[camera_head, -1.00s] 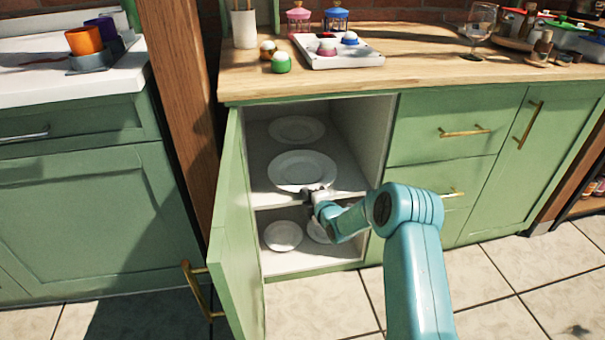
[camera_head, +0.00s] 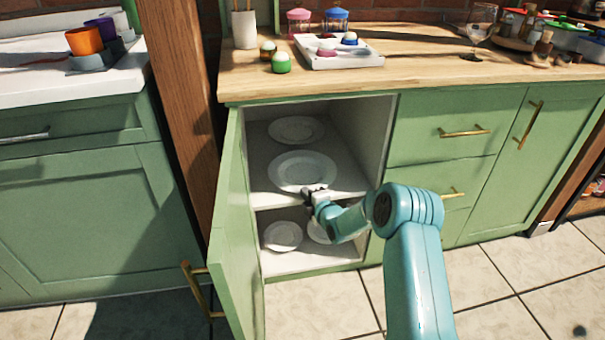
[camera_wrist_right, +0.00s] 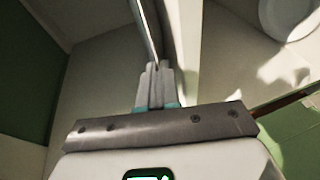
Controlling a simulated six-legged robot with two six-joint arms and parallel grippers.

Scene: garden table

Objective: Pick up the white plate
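A white plate (camera_head: 300,168) lies on the upper shelf of the open cabinet, near the shelf's front, in the head view. My right gripper (camera_head: 314,191) is at its front rim. In the right wrist view the fingers (camera_wrist_right: 156,72) are close together, with the thin, edge-on plate (camera_wrist_right: 148,28) running between their tips. The gripper looks shut on the rim. My left gripper is in neither view.
Another white plate (camera_head: 296,129) lies farther back on the upper shelf. Smaller dishes (camera_head: 283,236) lie on the lower shelf. The cabinet door (camera_head: 233,230) stands open at the left. The wooden countertop (camera_head: 410,75) is above.

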